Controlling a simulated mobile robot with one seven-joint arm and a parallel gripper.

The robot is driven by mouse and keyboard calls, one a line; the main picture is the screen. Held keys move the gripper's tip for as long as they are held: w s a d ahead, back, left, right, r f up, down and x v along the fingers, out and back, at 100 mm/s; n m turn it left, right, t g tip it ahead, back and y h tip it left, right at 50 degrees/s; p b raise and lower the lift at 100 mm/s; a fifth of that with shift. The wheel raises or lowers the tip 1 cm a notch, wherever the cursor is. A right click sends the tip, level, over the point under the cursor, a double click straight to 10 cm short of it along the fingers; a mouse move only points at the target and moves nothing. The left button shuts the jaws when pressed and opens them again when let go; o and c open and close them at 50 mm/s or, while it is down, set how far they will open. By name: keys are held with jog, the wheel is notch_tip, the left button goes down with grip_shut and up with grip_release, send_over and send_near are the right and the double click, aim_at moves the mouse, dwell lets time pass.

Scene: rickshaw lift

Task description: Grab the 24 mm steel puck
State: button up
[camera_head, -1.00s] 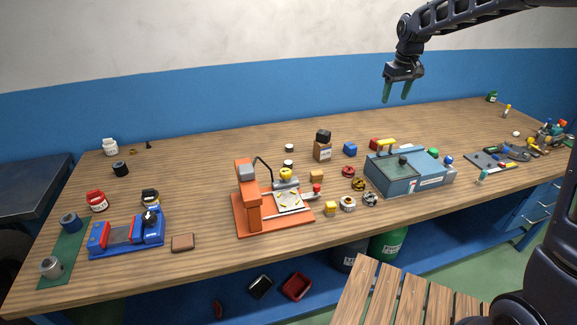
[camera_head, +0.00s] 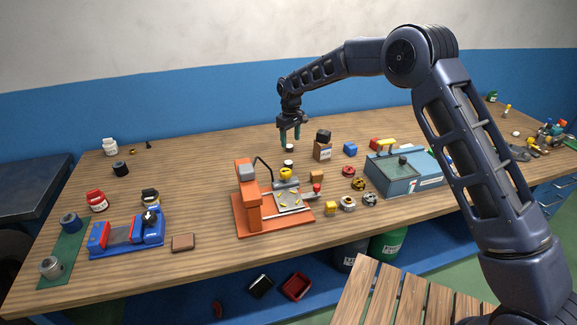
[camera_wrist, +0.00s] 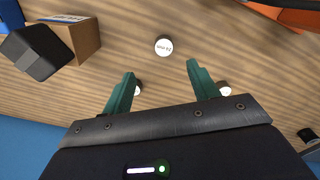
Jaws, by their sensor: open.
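My gripper (camera_head: 290,134) is open and empty, its two green fingers pointing down above the back middle of the bench. In the wrist view the fingertips (camera_wrist: 160,68) are apart, with bare wood between them. A small round puck with a white, printed top (camera_wrist: 164,46) lies just beyond the fingertips; its print is too small to read surely. Two more light-topped pucks, a left one (camera_wrist: 137,88) and a right one (camera_wrist: 224,88), are partly hidden by the fingers. In the head view, two small pucks, a back one (camera_head: 289,149) and a front one (camera_head: 288,163), stand below the gripper.
An orange press (camera_head: 249,200) with a thin black curved cable stands in front. The bench to the left of the gripper is mostly clear.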

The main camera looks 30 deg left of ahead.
aim_at(288, 162)
jog(key=shift+s+a+f, duration=0.1)
jog(key=shift+f, duration=1.8)
jog(key=shift+s+a+f, duration=0.1)
jog(key=shift+a+f, duration=0.05)
jog(key=shift+f, duration=1.8)
jog(key=shift+s+a+f, duration=0.1)
jog(key=shift+f, duration=1.8)
jog(key=c, duration=1.2)
jog(key=shift+r, duration=0.15)
